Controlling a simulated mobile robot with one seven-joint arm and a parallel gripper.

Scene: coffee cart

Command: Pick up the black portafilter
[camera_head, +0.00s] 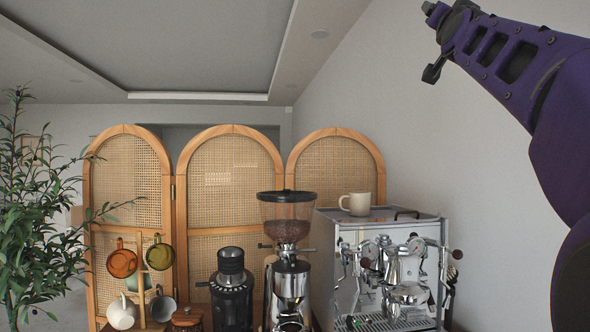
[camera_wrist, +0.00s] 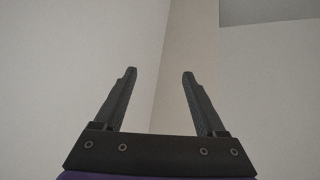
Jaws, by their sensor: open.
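I cannot make out the black portafilter for sure. The silver espresso machine (camera_head: 350,236) stands at the lower right of the head view, with dark knobs and shiny fittings on its front, too small to tell apart. My gripper (camera_head: 432,40) is raised high at the upper right of the head view, well above the machine and touching nothing. In the wrist view my gripper (camera_wrist: 159,73) has its two dark fingers wide apart, with only bare wall and ceiling beyond them.
A mug (camera_head: 355,204) stands on the machine. Left of it are a grinder (camera_head: 288,262) with a bean hopper, a black grinder-like device (camera_head: 231,290), and a rack with hanging cups (camera_head: 122,263). A rattan screen (camera_head: 232,175) stands behind; a plant (camera_head: 30,220) is far left.

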